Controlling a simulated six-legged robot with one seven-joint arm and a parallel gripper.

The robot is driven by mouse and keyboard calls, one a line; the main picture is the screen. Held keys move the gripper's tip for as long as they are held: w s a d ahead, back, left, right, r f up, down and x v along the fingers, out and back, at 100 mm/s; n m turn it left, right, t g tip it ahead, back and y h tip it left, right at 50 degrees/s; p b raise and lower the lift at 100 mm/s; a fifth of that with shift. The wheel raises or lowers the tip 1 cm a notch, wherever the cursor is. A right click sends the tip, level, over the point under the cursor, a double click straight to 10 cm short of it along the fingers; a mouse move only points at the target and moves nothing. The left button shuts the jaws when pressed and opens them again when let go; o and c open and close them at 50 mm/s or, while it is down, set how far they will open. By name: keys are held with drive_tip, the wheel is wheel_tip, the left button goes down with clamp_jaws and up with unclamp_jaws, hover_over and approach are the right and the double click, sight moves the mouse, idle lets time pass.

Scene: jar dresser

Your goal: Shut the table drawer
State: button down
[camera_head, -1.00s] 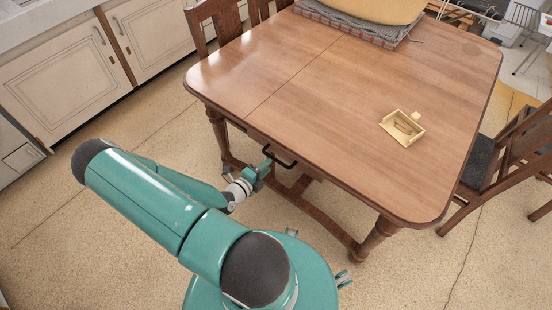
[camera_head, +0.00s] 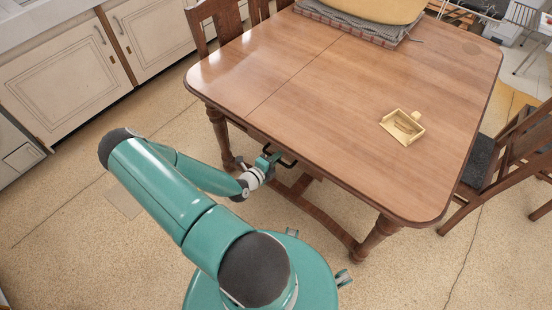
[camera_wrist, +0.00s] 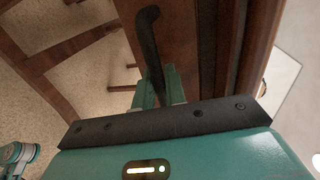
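The wooden table (camera_head: 330,90) stands in front of me. Its drawer is tucked below the near edge of the tabletop, mostly hidden in the head view. The drawer's black bar handle (camera_head: 288,163) shows just past my gripper (camera_head: 270,160). In the wrist view, the handle (camera_wrist: 150,45) runs down between the two teal fingers of my gripper (camera_wrist: 160,90), with the brown drawer front (camera_wrist: 185,40) beside it. The fingers lie on either side of the bar. I cannot tell whether they press on it. How far the drawer stands out is unclear.
A small yellow box-like item (camera_head: 403,127) lies on the tabletop. A grey stack with a tan top (camera_head: 365,15) is at the table's far end. Chairs stand at the right (camera_head: 510,155) and back left (camera_head: 220,20). Table legs (camera_head: 375,240) and low rails are below.

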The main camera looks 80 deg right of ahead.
drive_tip(key=shift+r+x, duration=0.15)
drive_tip(key=shift+x, duration=0.65)
drive_tip(key=shift+r+x, duration=0.2)
drive_tip(key=shift+x, duration=0.55)
drive_tip(key=shift+s+d, duration=0.1)
drive_tip(key=c, duration=1.5)
unclamp_jaws()
drive_tip(key=v, duration=1.4)
